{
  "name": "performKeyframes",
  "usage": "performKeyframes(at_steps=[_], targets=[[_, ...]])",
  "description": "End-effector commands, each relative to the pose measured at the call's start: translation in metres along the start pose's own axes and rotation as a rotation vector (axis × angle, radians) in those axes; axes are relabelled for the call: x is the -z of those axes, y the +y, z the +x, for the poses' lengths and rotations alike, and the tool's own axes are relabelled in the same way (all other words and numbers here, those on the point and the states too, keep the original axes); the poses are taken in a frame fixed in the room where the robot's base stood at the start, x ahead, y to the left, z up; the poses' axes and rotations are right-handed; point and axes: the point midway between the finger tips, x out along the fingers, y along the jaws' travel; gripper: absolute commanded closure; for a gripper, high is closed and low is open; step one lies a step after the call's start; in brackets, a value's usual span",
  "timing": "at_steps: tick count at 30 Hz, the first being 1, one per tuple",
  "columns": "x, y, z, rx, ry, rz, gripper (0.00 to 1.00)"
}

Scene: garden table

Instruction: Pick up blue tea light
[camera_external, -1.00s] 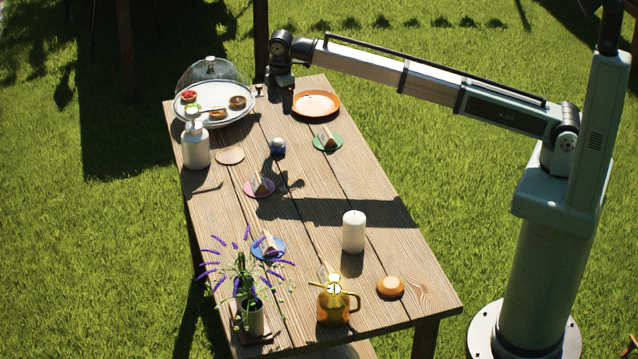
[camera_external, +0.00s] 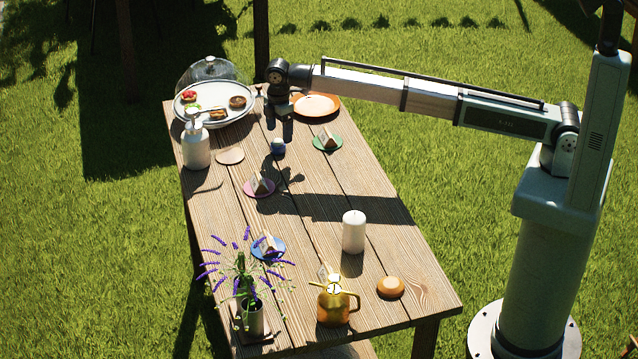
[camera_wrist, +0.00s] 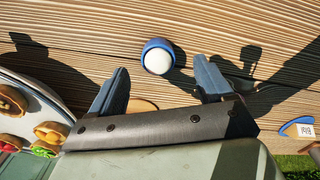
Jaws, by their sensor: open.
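The blue tea light (camera_external: 278,147) stands on the wooden table, toward its far half. In the wrist view the tea light (camera_wrist: 158,56) is a blue cup with a white top, lying ahead of the fingertips and between their lines. My gripper (camera_external: 281,122) hangs just beyond and above it in the external view. In the wrist view my gripper (camera_wrist: 160,80) has its two fingers wide apart with nothing between them. The fingers do not appear to touch the tea light.
A domed cake plate (camera_external: 228,115) and a white bottle (camera_external: 196,148) stand to the left. An orange plate (camera_external: 318,104) and a green saucer (camera_external: 337,145) lie to the right. A pink saucer (camera_external: 268,190) is nearer. A white candle (camera_external: 353,232) stands farther forward.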

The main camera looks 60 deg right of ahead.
Motion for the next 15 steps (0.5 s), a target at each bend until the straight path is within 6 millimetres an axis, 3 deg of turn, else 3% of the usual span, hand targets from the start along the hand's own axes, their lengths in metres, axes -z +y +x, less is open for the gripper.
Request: performKeyframes(at_steps=[15], targets=[[0.005,0.003,0.050,0.000,0.001,0.001,0.20]])
